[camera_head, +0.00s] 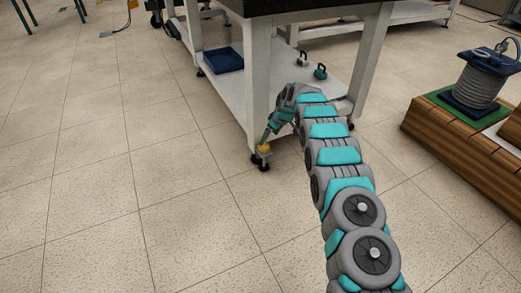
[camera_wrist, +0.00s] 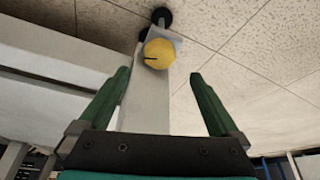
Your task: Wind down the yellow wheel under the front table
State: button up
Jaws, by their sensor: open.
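The yellow wheel (camera_wrist: 160,54) shows in the wrist view as a round yellow disc with a dark mark, on the table leg near a black caster (camera_wrist: 161,17). In the head view the yellow wheel (camera_head: 264,149) is small, low on the front table's near leg. My gripper (camera_wrist: 165,85) is open, its two green fingers on either side of the leg in the picture. The wheel appears beyond the fingertips, between them and not gripped. In the head view my gripper (camera_head: 267,136) points down just above the wheel; whether it touches cannot be told.
The front table (camera_head: 257,80) has a white lower shelf with a blue box (camera_head: 222,60) and two small dark handled objects. A wooden platform (camera_head: 470,150) with a grey coil (camera_head: 482,80) stands at right.

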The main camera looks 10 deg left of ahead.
aim_at(265, 146)
jog(key=shift+b+x, duration=0.35)
jog(key=shift+x, duration=3.4)
jog(key=shift+d, duration=0.1)
jog(key=c, duration=1.4)
